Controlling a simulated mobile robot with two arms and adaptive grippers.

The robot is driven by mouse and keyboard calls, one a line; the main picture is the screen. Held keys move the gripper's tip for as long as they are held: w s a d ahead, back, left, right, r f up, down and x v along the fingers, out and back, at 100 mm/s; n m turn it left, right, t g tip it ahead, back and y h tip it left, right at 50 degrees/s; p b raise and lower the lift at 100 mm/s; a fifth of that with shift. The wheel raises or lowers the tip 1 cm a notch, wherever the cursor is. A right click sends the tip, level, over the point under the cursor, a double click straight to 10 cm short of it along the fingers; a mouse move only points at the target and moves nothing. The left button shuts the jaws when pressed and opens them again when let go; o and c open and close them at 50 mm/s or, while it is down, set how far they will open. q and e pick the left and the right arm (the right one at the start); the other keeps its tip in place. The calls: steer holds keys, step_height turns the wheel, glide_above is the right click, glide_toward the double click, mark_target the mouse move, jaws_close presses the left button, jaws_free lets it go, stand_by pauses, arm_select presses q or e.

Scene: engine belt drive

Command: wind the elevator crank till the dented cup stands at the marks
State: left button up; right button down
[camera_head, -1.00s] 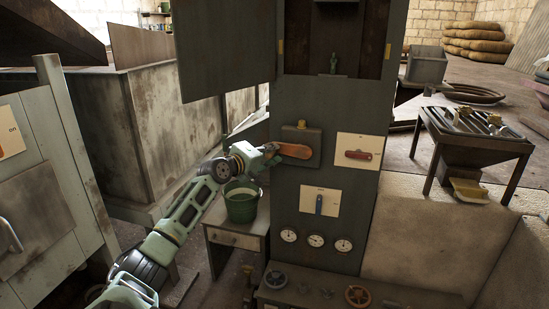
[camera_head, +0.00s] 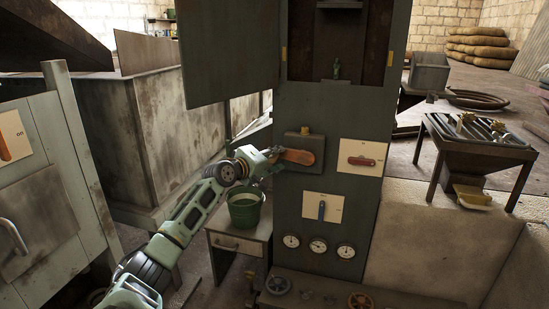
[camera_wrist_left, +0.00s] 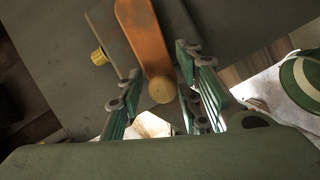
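The elevator's orange crank arm (camera_head: 297,156) sits on a grey box on the front of the dark cabinet (camera_head: 290,100), pointing left. It also shows in the left wrist view (camera_wrist_left: 145,35), with a tan rounded knob (camera_wrist_left: 162,90) at its end. My left gripper (camera_head: 275,163) is at this end. In the wrist view its fingers (camera_wrist_left: 160,100) are apart, one on each side of the knob, with visible gaps. Yellow marks (camera_head: 284,54) flank the open shaft above. A small green object (camera_head: 337,69) stands in the shaft; I cannot make out a dented cup.
A green bucket (camera_head: 244,207) stands on a small table (camera_head: 225,243) below my left arm. An open door panel (camera_head: 225,50) hangs above left.

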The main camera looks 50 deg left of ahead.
arm_select(q)
steer(key=shift+s, duration=0.15)
steer(key=v, duration=1.1)
steer(key=shift+s, duration=0.35)
steer(key=shift+d+r, duration=0.1)
